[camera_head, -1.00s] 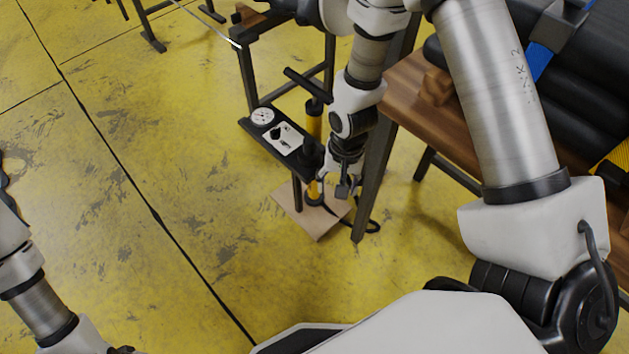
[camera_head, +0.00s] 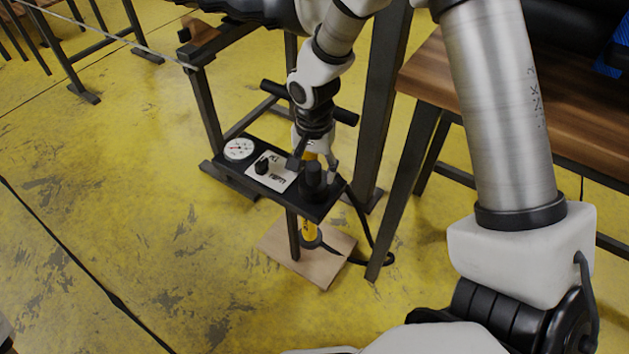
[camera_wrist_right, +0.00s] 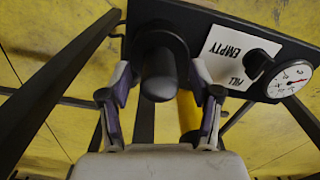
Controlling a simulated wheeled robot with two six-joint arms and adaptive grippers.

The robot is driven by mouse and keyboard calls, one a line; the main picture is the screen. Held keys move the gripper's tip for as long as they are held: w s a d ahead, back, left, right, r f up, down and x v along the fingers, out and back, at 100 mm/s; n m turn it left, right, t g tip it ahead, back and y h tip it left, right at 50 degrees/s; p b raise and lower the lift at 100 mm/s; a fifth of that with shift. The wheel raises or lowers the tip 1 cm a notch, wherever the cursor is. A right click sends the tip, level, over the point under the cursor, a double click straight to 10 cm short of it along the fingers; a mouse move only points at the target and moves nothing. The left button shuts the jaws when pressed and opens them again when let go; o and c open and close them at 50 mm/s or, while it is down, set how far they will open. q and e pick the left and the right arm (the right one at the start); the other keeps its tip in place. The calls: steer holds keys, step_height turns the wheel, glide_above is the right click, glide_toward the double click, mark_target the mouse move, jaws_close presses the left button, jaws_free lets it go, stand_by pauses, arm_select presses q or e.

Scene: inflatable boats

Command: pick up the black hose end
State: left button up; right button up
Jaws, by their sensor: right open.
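A black upright cylinder, which looks like the hose end (camera_head: 314,177), stands at the right end of a black panel (camera_head: 265,178) in the head view. In the right wrist view the hose end (camera_wrist_right: 160,78) shows as a dark cylinder with a wide collar. My right gripper (camera_head: 315,162) is open just above and behind it. In the wrist view its fingers (camera_wrist_right: 160,100) lie left and right of the cylinder, with gaps. I cannot tell whether they are level with it. My left gripper is out of view.
The panel carries a round gauge (camera_head: 239,149) and a FILL/EMPTY plate with a black knob. A yellow pump tube (camera_head: 309,229) stands on a wooden board (camera_head: 324,268) below. A black hose (camera_head: 362,218) hangs beside it. A wooden table (camera_head: 436,76) stands right; yellow floor is free at left.

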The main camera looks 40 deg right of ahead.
steer(key=shift+r, duration=0.15)
jaws_close()
